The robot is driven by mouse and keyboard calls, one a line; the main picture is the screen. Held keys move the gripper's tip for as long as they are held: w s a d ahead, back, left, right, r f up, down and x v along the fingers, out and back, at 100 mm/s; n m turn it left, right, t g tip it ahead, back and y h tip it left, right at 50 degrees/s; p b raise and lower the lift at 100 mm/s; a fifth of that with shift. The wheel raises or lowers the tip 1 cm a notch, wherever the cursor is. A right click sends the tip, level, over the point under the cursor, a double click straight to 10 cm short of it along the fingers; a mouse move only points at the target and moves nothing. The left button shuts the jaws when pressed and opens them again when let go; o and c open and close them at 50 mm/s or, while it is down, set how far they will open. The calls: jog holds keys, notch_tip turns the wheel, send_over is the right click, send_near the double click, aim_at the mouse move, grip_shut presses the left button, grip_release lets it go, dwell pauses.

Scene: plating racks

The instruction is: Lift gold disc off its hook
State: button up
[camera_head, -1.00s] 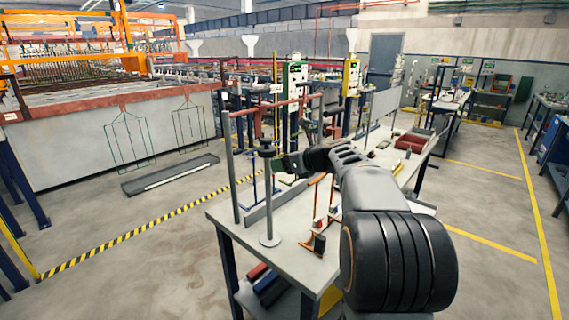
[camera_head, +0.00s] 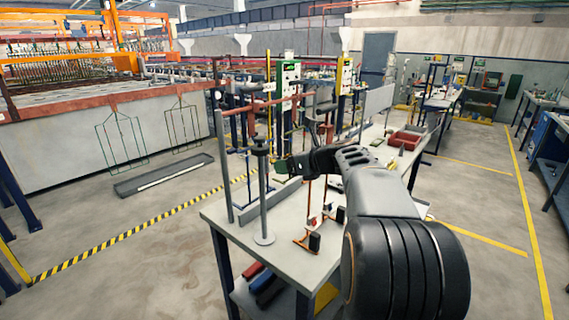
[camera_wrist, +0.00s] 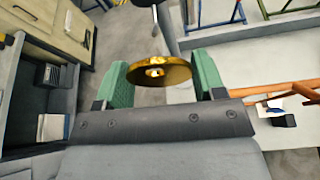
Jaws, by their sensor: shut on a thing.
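The gold disc (camera_wrist: 150,74) shows in the wrist view between the two green fingers of my gripper (camera_wrist: 160,70). The fingers are shut on its opposite edges. The disc is seen at a slant, with a small bright hub at its middle. In the head view my gripper (camera_head: 281,167) is beside a grey upright post with a dark round top (camera_head: 260,151); the disc cannot be made out there. I cannot make out a hook at the disc, so whether it touches one is unclear.
An orange rack (camera_head: 307,205) with dark blocks stands on the bench (camera_head: 237,231) close to my arm. A red tray (camera_head: 405,140) lies farther along the bench.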

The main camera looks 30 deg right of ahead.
jog(key=shift+s+d+r, duration=0.1)
jog(key=shift+s+d, duration=0.2)
jog(key=shift+s, duration=0.4)
jog(key=shift+s+d+r, duration=0.1)
jog(key=shift+s+d, duration=0.25)
jog(key=shift+s, duration=0.3)
jog(key=shift+s+d+r, duration=0.1)
jog(key=shift+s+d, duration=0.2)
jog(key=shift+s, duration=0.4)
